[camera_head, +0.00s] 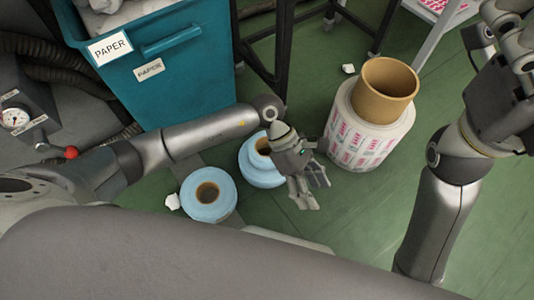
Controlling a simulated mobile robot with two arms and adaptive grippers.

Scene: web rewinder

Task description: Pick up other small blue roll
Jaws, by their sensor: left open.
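Two small light-blue rolls lie flat on the green floor with their brown cores facing up. One small blue roll (222,206) is at the lower left, clear of my gripper. The other small blue roll (254,174) is just right of and behind it, partly covered by my left wrist. My left gripper (316,192) is open and empty, with its fingers spread to the right of this second roll. I cannot tell its height above the floor. My right arm stands at the right edge, and no gripper fingers can be made out there.
A large printed roll (368,142) with a brown cardboard core (388,84) stands right of my left gripper. A teal paper bin (178,82) and a dark metal frame (283,50) stand behind. White scraps (172,202) lie about. Green floor is free between the large roll and my right arm.

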